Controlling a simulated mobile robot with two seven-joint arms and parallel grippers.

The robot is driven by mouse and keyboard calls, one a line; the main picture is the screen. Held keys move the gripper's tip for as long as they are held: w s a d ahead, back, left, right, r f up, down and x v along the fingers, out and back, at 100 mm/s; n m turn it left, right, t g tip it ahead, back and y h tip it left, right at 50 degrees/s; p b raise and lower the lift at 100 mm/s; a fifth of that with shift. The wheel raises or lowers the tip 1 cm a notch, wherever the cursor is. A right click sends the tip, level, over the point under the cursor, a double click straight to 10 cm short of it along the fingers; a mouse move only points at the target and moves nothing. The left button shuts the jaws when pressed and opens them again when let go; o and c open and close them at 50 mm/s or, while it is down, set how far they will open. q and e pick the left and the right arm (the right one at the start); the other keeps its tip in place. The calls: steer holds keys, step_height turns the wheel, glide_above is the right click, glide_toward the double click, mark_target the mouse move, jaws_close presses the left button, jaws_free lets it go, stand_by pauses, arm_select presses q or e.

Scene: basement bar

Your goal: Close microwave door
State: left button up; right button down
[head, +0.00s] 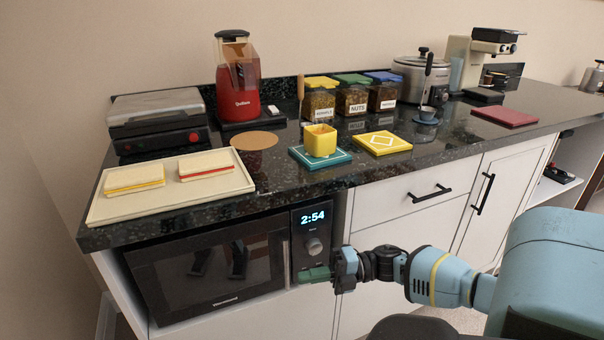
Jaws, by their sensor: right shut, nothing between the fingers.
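The black microwave (210,270) sits in an opening of the white cabinet under the counter. Its dark glass door (180,275) looks flush with the front, with a vertical handle (286,262) along its right edge. The control panel (312,220) reads 2:54 and has a round knob. My right gripper (314,274) is shut and empty, its green fingertips in front of the lower control panel, just right of the handle. I cannot tell whether it touches the panel. My left gripper is not in view.
The dark counter above holds a tray (105,212) with two sandwiches, a sandwich press (158,120), a red blender (238,90), a yellow cup (320,140), jars (352,101) and a slow cooker (420,75). White drawers and doors (400,205) with black handles are right of the microwave.

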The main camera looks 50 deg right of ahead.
steer(key=v, duration=0.5)
steer(key=shift+s+d, duration=0.25)
steer(key=s+a+f+m+t+h+p, duration=0.35)
steer(key=s+a+m+h+p, duration=0.55)
steer(key=s+a+m+p, duration=0.45)
arm_select(q)
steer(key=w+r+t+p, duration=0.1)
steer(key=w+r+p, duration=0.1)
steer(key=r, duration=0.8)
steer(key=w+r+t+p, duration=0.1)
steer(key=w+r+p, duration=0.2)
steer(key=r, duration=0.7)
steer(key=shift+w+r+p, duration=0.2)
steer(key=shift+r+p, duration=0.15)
steer(key=shift+p, duration=0.9)
arm_select(e)
steer(key=s+a+r+m+g+h, duration=0.1)
steer(key=s+a+r+m+g, duration=0.1)
steer(key=s+a+m, duration=0.3)
steer(key=s+a+r+m+g+h, duration=0.2)
steer(key=s+a+r+m+g, duration=0.1)
steer(key=s+a+m, duration=0.3)
steer(key=shift+a+m+g, duration=0.55)
steer(key=shift+a+m, duration=0.3)
steer(key=shift+a, duration=0.15)
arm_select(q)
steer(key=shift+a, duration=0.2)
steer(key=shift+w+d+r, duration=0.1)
arm_select(e)
steer(key=shift+r, duration=0.1)
